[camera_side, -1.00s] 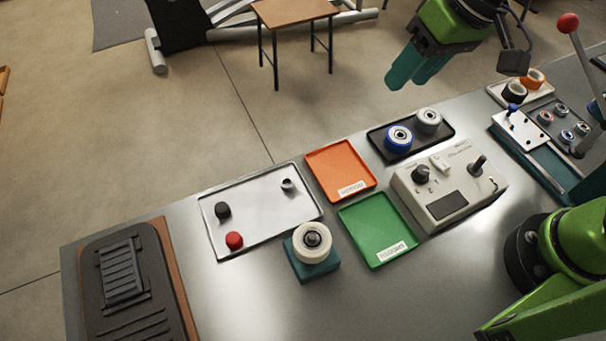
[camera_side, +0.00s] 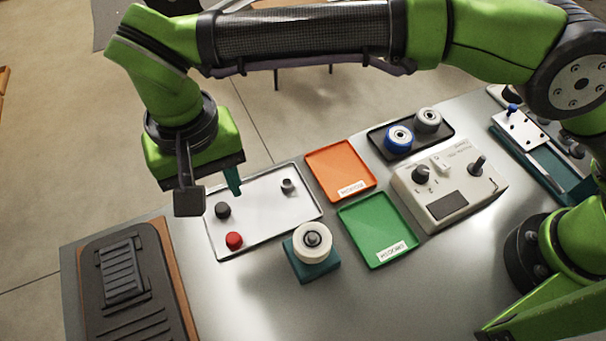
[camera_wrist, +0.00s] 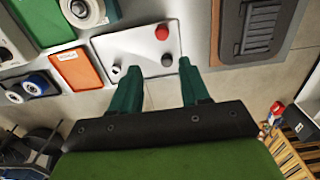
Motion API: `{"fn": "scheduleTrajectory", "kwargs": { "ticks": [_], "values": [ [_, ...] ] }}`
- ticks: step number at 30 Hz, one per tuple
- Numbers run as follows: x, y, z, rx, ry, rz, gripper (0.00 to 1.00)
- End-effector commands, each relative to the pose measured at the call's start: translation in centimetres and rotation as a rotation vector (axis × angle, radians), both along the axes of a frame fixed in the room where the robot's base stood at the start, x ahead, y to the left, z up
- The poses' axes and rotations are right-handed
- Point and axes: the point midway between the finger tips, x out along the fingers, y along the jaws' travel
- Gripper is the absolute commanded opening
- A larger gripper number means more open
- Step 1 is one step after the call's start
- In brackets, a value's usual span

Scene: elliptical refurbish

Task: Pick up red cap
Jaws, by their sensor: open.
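The red cap (camera_side: 234,240) sits at the near left part of the white tray (camera_side: 262,236). It also shows in the wrist view (camera_wrist: 162,32), near the tray's upper edge. A black cap (camera_side: 222,210) lies behind it on the tray, and it also shows in the wrist view (camera_wrist: 167,60). My gripper hangs above the tray's far left side in the side view, apart from the caps. In the wrist view my gripper (camera_wrist: 158,70) has its two teal fingers spread wide, with nothing between them. In the side view the wrist hides most of the fingers.
A small metal part (camera_side: 287,185) stands at the tray's far right. A cream roller on a teal block (camera_side: 312,244) stands right of the tray. Orange (camera_side: 340,170) and green (camera_side: 377,228) trays lie farther right. A dark ridged panel (camera_side: 122,270) lies at left.

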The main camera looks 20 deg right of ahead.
Motion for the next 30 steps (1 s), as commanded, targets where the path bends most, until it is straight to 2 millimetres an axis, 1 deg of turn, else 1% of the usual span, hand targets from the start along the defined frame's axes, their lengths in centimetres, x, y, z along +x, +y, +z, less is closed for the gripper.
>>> {"fn": "scheduleTrajectory", "kwargs": {
  "ticks": [1, 6, 9, 12, 15, 20, 27, 30],
  "values": [
    [-0.1, -0.1, -1.1, -0.004, 0.004, 0.001, 0.46],
    [0.0, -0.1, -4.9, -0.002, 0.004, 0.002, 0.46],
    [0.0, -0.1, -7.0, -0.003, 0.003, 0.003, 0.46],
    [0.0, -0.1, -8.7, -0.001, 0.002, 0.003, 0.46],
    [0.0, 0.0, -9.7, 0.001, 0.002, 0.002, 0.46],
    [0.1, 0.0, -10.7, 0.002, 0.001, 0.002, 0.46],
    [0.4, 0.3, -14.2, 0.001, 0.002, 0.003, 0.46],
    [0.4, 0.3, -15.0, 0.003, 0.0, 0.002, 0.46]
  ]
}}
